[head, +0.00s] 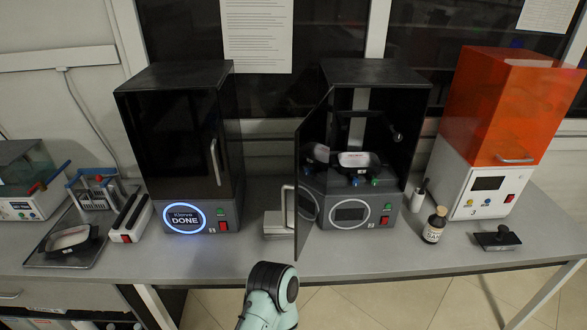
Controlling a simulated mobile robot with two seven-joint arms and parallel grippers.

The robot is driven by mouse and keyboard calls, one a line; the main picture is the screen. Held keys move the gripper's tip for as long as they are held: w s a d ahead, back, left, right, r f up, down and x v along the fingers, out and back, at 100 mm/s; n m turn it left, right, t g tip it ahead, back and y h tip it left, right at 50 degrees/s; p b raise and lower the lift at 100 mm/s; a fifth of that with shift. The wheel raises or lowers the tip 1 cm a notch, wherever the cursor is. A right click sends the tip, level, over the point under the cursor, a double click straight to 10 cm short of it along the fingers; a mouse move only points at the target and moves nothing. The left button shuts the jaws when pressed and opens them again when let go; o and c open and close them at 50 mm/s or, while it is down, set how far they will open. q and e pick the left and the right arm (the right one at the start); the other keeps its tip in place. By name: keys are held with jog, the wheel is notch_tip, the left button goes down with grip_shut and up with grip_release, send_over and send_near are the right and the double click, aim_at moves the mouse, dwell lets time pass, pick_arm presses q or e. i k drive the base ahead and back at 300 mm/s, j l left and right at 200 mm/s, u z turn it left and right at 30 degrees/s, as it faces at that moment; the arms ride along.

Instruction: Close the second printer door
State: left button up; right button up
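The second printer (375,72) is the black machine in the middle of the bench, with a round white-ringed panel at its base. Its dark door (313,150) stands open, hinged at the left and swung out toward me. The door's pale handle (289,205) is at its free front edge. Inside the printer a tray with a whitish piece (357,159) shows. A teal and black link of one of my arms rises at the bottom middle, below the door and apart from it. I cannot tell which arm it is. No gripper fingers show.
Another black printer (175,130) with its door shut and a lit "DONE" panel stands left. An orange-hooded machine (510,100) stands right. A small bottle (435,225) and a black block (497,238) are on the grey bench (385,262). The bench front before the second printer is mostly clear.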

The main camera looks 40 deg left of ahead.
aim_at(312, 138)
jog(key=j, duration=2.1)
